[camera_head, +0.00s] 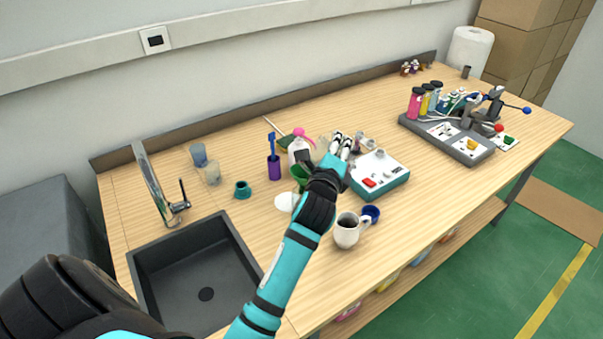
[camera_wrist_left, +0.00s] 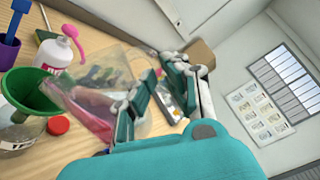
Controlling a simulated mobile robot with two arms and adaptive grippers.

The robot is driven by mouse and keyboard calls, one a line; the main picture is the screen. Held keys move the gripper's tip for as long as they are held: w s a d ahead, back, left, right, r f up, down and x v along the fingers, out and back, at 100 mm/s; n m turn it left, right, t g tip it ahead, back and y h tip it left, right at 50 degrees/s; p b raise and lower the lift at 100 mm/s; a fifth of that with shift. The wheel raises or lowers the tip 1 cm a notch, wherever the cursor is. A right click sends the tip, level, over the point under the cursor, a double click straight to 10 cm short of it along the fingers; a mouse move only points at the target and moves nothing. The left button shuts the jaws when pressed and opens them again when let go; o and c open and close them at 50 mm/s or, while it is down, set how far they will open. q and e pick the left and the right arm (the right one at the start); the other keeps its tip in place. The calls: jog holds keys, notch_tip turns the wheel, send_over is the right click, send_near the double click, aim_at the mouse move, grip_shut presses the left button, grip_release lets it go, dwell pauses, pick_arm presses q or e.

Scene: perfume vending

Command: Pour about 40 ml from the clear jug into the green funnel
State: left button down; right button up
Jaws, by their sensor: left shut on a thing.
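My left gripper (camera_head: 342,146) is shut on the clear jug (camera_wrist_left: 118,62), whose see-through wall shows between and beyond the fingers (camera_wrist_left: 160,92) in the left wrist view. The jug looks tilted, with its rim end close to the green funnel (camera_wrist_left: 28,90). I cannot tell whether liquid is running or how much is inside. The funnel sits in the mouth of a clear labelled bottle (camera_wrist_left: 20,133). In the head view the funnel (camera_head: 299,173) is just left of my gripper, and the jug is mostly hidden and hard to make out. My right gripper is out of view.
A white bottle with a pink top (camera_wrist_left: 57,52) and a purple cup with a blue tool (camera_head: 273,167) stand near the funnel. A red cap (camera_wrist_left: 58,125) lies beside the bottle. The sink (camera_head: 180,285) is left.

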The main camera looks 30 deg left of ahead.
pick_arm(q)
jog(key=shift+a+r+n, duration=0.2)
jog(key=shift+r+n, duration=0.05)
jog(key=shift+n, duration=0.05)
jog(key=shift+s+a+r, duration=0.1)
jog(key=shift+a, duration=0.05)
dwell(1.0)
dwell(0.6)
dwell(0.4)
